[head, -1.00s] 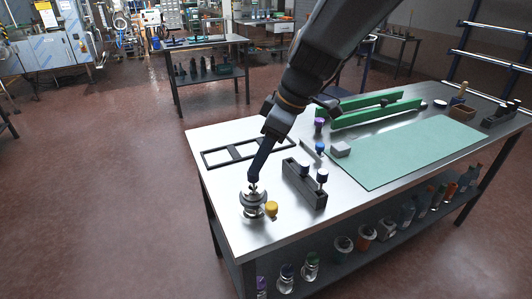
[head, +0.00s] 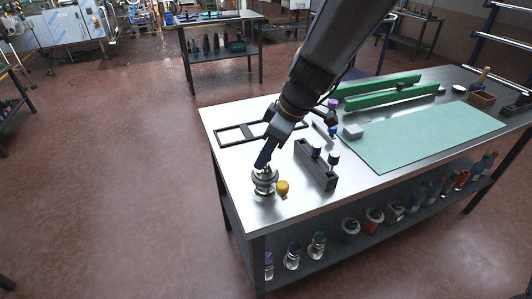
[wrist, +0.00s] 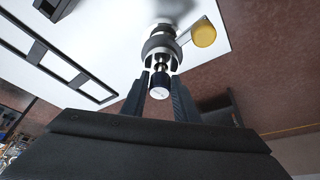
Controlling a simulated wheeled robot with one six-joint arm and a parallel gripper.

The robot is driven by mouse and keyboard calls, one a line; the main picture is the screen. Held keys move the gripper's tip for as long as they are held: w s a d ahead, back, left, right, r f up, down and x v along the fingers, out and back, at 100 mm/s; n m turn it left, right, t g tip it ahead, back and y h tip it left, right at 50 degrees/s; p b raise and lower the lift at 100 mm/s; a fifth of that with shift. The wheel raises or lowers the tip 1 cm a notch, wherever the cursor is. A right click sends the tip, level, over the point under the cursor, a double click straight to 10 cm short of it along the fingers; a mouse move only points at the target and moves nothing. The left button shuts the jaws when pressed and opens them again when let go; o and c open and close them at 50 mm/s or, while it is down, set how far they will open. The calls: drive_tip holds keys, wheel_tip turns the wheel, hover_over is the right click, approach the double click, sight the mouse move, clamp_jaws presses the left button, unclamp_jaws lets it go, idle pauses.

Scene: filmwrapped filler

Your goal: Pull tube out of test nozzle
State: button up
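The test nozzle (head: 265,183) is a round metal fitting standing near the left end of the steel table, with a yellow knob (head: 283,187) at its side. In the wrist view the nozzle (wrist: 160,45) is ahead of me, with its yellow knob (wrist: 203,33) to the right. A small dark tube (wrist: 159,82) with a pale, marked end sits in the nozzle and points toward the camera. My gripper (head: 264,163) is right above the nozzle. In the wrist view its fingers (wrist: 159,74) stand on either side of the tube, seemingly with narrow gaps. The tube's inserted end is hidden.
A black rack (head: 316,173) with two dark-capped tubes stands just right of the nozzle. A flat black frame (head: 240,137) lies behind. Green bars (head: 385,93) and a pale green mat (head: 430,138) cover the table's right part. Bottles stand on the shelf below.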

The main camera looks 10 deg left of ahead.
clamp_jaws()
drive_tip(key=shift+r+p, duration=0.55)
drive_tip(key=shift+r, duration=0.6)
idle(0.6)
wheel_tip(320, 180, up, 9)
drive_tip(key=p, duration=0.5)
idle(1.7)
idle(0.3)
